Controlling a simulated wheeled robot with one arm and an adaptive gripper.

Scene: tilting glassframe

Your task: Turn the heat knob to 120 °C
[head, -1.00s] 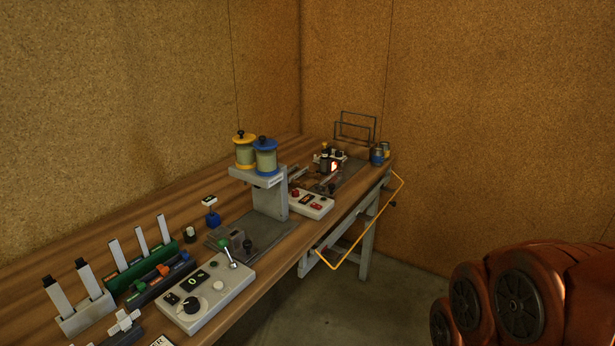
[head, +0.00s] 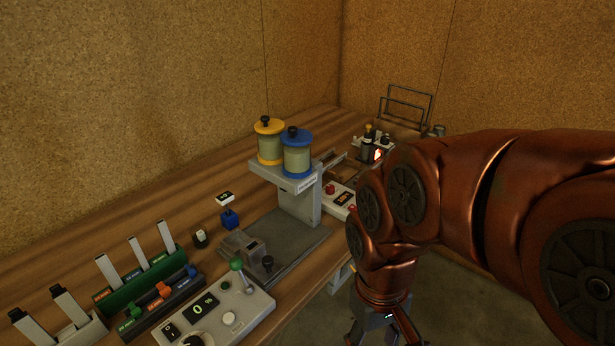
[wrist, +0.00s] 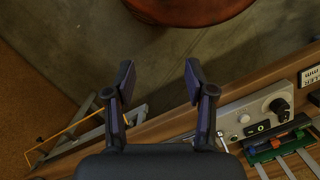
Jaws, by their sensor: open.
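My gripper (wrist: 160,78) is open and empty in the wrist view, its two fingers apart over the floor beside the bench edge. In the head view my gripper is partly cut off at the bottom. A near grey control box (head: 240,309) has a display reading 0 %, a green-topped lever and a black dial knob (head: 195,340) cut by the frame edge. That knob also shows in the wrist view (wrist: 280,106), to the right of the fingers and apart from them. A farther control box (head: 337,195) has a red button and lit display, partly hidden by my arm. No 120 °C marking is readable.
The wooden bench (head: 170,215) carries a stand (head: 303,205) with yellow and blue spools. A green rack (head: 140,278) of labelled strips stands at the left. A glowing red spot (head: 378,154) shows at the back. Open floor (wrist: 60,60) lies in front of the bench.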

